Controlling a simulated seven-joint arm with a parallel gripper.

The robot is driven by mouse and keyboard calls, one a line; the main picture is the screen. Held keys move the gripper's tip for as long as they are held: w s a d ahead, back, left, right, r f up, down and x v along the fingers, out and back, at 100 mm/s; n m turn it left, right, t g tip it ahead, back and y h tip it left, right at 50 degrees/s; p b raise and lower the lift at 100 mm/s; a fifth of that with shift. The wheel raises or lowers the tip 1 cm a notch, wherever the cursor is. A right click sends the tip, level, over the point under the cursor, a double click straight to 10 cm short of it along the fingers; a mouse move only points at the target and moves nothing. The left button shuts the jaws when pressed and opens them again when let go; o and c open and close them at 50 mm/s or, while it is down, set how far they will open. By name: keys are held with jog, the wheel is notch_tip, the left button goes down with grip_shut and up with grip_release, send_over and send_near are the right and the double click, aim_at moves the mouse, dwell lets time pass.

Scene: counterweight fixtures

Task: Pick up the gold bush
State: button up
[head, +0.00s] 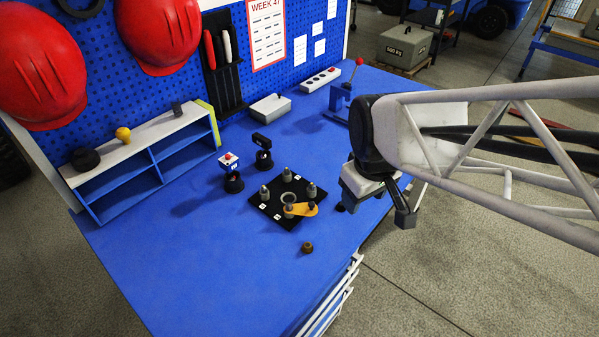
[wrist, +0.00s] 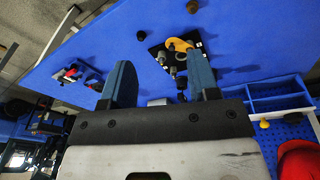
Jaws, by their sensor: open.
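The gold bush looks like the small brownish-gold ring (head: 307,247) standing alone on the blue bench, just in front of the black plate. It also shows near the top edge of the wrist view (wrist: 192,7). My gripper (wrist: 162,72) is open, with nothing between its two fingers. In the head view it hangs above the bench's right side, to the right of the plate and apart from the bush.
The black plate (head: 263,209) carries several grey posts, a ring and a yellow lever (head: 301,210). Two small dark-based fixtures (head: 232,180) (head: 263,158) stand behind it. A shelf (head: 150,165) stands at the left. The bench front around the bush is clear.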

jog(key=w+a+f+n+g, duration=0.1)
jog(key=w+a+f+n, duration=0.45)
jog(key=f, duration=0.35)
jog(key=n, duration=0.7)
send_over(308, 245)
jog(key=shift+g, duration=0.4)
notch_tip(308, 245, down, 9)
jog(key=shift+w+a+r, duration=0.1)
jog(key=shift+w+r, duration=0.05)
jog(key=shift+r, duration=0.05)
jog(key=shift+f, duration=1.25)
jog(key=shift+f, duration=2.6)
grip_shut()
